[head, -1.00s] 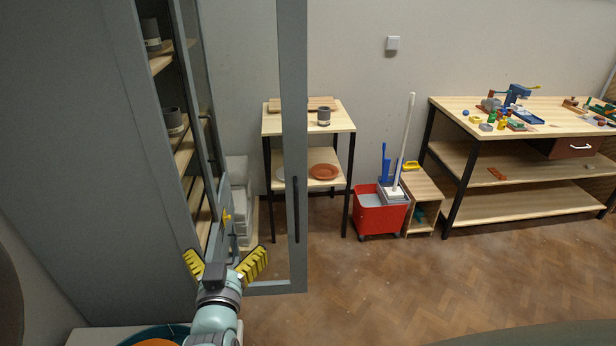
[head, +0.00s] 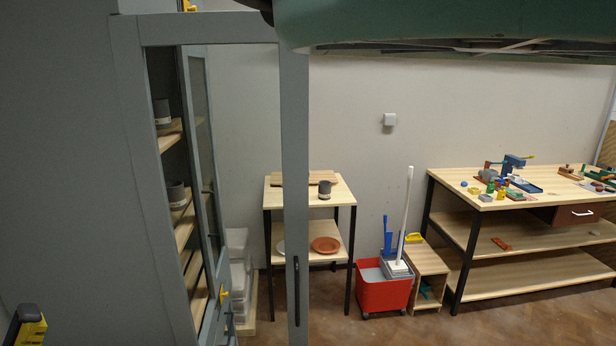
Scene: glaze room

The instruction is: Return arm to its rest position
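Only a small part of my gripper (head: 30,328) shows, a yellow ridged pad with a black edge in the bottom left corner of the head view. The rest of it is out of frame, so I cannot tell whether it is open or shut, or whether it holds anything. It appears in front of the grey side of the cabinet (head: 70,180). My arm's links cannot be made out for certain.
The cabinet's door (head: 295,160) stands open, with grey cups on the shelves behind. A small shelf table (head: 342,190), a red mop bucket (head: 383,293) and a workbench (head: 450,183) stand along the wall. A large dark green shape (head: 450,30) covers the top right; I cannot tell what it is.

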